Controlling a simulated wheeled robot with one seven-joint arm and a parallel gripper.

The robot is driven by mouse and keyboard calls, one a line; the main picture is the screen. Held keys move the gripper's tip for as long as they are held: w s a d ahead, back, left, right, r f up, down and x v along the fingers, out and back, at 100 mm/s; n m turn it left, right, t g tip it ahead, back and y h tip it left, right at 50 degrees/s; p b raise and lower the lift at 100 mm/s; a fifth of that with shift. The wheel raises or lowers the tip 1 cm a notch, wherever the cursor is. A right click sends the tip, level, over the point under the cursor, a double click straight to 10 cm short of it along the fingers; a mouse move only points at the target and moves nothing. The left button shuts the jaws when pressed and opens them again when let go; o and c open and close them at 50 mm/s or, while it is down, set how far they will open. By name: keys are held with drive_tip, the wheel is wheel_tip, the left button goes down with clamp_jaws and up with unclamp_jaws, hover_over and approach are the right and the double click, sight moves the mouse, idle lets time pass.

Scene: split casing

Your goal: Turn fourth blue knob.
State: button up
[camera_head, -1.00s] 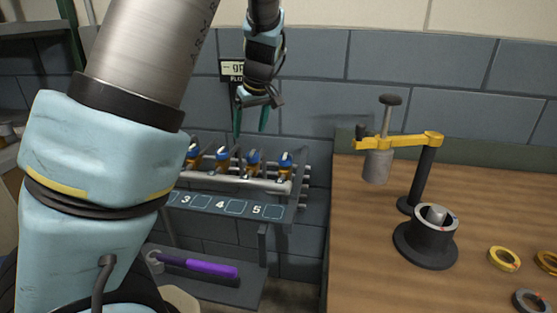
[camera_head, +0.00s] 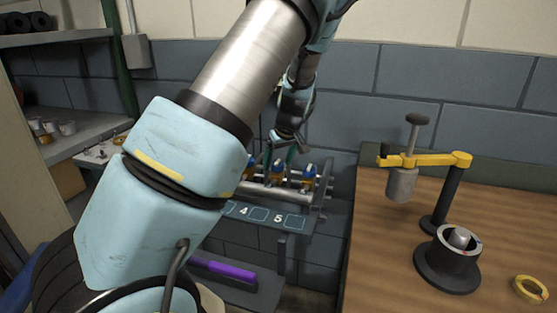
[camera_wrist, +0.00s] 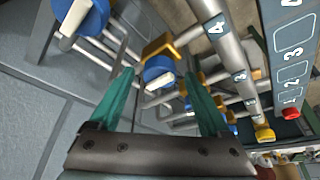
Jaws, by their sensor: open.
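The fourth blue knob (camera_head: 278,167) sits on a yellow valve body on the pipe rack, above the plate marked 4 and 5. In the wrist view this blue knob (camera_wrist: 158,70), with a white bar across it, lies between my teal fingers, close to the pipe label 4. My gripper (camera_head: 282,152) is open, pointing down over the knob in the head view. In the wrist view my gripper (camera_wrist: 160,82) has a finger on each side of the knob; I cannot tell whether either touches it.
The fifth knob (camera_head: 308,172) stands to the right; it fills the upper left of the wrist view (camera_wrist: 82,17). Lower-numbered valves are mostly hidden by my arm in the head view. A purple-handled tool (camera_head: 228,270) lies below the rack. A wooden bench (camera_head: 385,270) is at right.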

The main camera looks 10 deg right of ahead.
clamp_jaws()
idle(0.8)
